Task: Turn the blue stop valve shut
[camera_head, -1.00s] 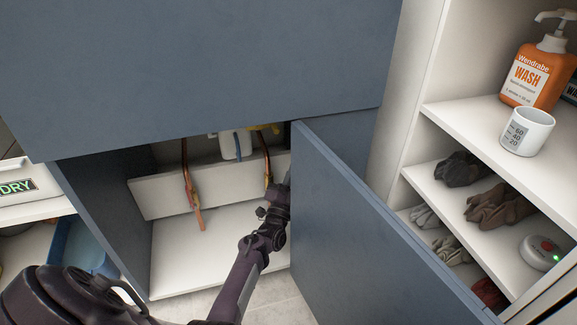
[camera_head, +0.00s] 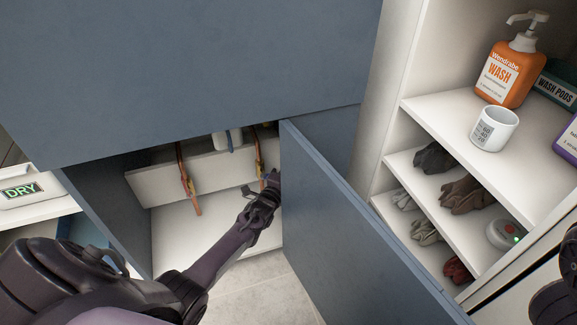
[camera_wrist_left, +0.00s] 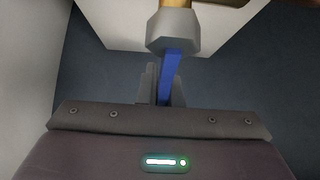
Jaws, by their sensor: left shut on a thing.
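The blue stop valve shows in the left wrist view as a flat blue lever (camera_wrist_left: 171,72) below a grey metal fitting (camera_wrist_left: 174,30). My left gripper (camera_wrist_left: 164,88) is shut on this lever, with a finger on either side of it. In the head view my left gripper (camera_head: 270,184) reaches into the open cabinet, at the lower end of the right copper pipe (camera_head: 258,152). There it hides the blue lever. My right gripper is out of view.
The open blue-grey door (camera_head: 350,230) stands close to the right of my left arm. A white board (camera_head: 155,184) crosses the cabinet behind the pipes. Tiled floor lies below.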

